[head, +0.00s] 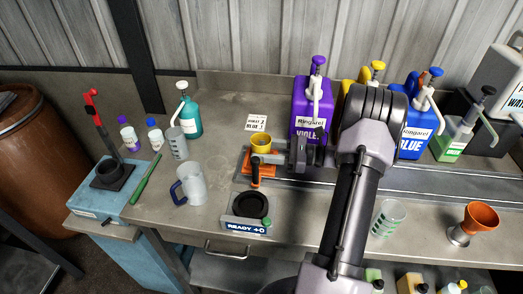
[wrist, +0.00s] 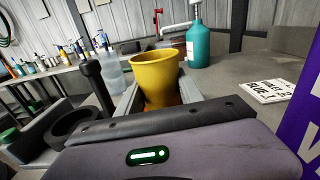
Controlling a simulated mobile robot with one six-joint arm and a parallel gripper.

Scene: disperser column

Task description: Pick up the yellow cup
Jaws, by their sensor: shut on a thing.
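The yellow cup (head: 261,140) is at the orange fixture (head: 262,165) near the middle of the bench in the head view. In the wrist view the yellow cup (wrist: 157,76) is upright, wide at the rim and narrower below, between my fingers. My gripper (head: 268,150) reaches in from the right and is shut on the cup; it also shows in the wrist view (wrist: 158,92). The cup's base is hidden by my gripper, so I cannot tell whether it touches the fixture.
A purple dispenser (head: 311,105) stands right behind my gripper, with a blue one (head: 417,130) farther right. A round black pad (head: 250,206) with a display, a clear jug (head: 191,184) and a teal pump bottle (head: 190,118) are nearby. The bench's left-middle part has free room.

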